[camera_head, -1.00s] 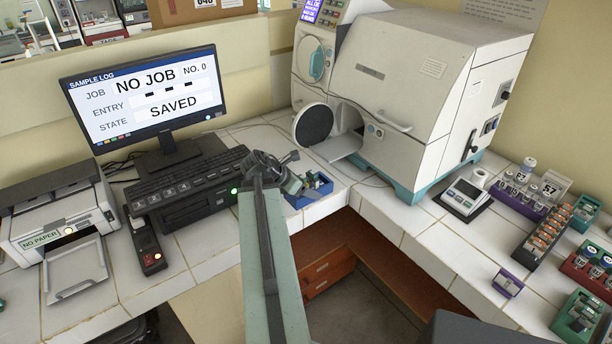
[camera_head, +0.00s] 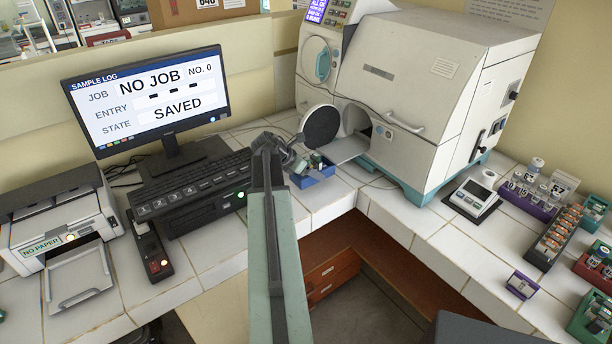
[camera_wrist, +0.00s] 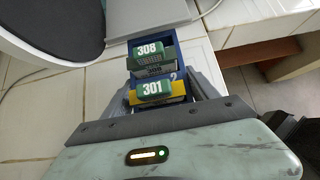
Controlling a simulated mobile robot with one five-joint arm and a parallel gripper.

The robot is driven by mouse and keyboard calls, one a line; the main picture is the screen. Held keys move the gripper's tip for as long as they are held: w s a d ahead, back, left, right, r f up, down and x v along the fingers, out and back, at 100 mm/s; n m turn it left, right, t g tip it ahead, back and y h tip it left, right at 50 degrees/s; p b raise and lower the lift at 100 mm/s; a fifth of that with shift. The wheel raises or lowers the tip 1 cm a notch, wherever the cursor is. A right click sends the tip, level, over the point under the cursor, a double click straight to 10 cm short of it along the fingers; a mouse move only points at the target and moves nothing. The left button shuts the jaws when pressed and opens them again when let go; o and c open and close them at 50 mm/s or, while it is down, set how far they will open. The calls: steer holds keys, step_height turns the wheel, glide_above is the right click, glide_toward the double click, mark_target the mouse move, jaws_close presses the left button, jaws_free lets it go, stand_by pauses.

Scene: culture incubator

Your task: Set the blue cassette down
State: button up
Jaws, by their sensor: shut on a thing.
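The blue cassette (camera_head: 318,178) is a small open tray at the counter's inner corner, by the incubator's open round port. My gripper (camera_wrist: 160,92) is shut on the cassette, with a grey finger along each side. In the head view my gripper (camera_head: 292,160) partly hides the cassette's left end. I cannot tell whether its underside touches the tiles.
The white incubator (camera_head: 410,90) has its round door (camera_head: 321,126) open and a flat shelf (camera_head: 345,149) sticking out just beyond the cassette. A keyboard (camera_head: 190,182) lies to the left. The counter's front edge is close by. A scale (camera_head: 472,198) and several racks stand right.

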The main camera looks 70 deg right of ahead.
steer(key=shift+w+d, duration=0.3)
steer(key=shift+d, duration=0.2)
step_height(320, 180, down, 4)
steer(key=b, duration=0.4)
steer(key=shift+s+d, duration=0.1)
steer(key=shift+w+r, duration=0.2)
steer(key=shift+f, duration=0.15)
steer(key=o, duration=1.5)
steer(key=shift+c, duration=0.2)
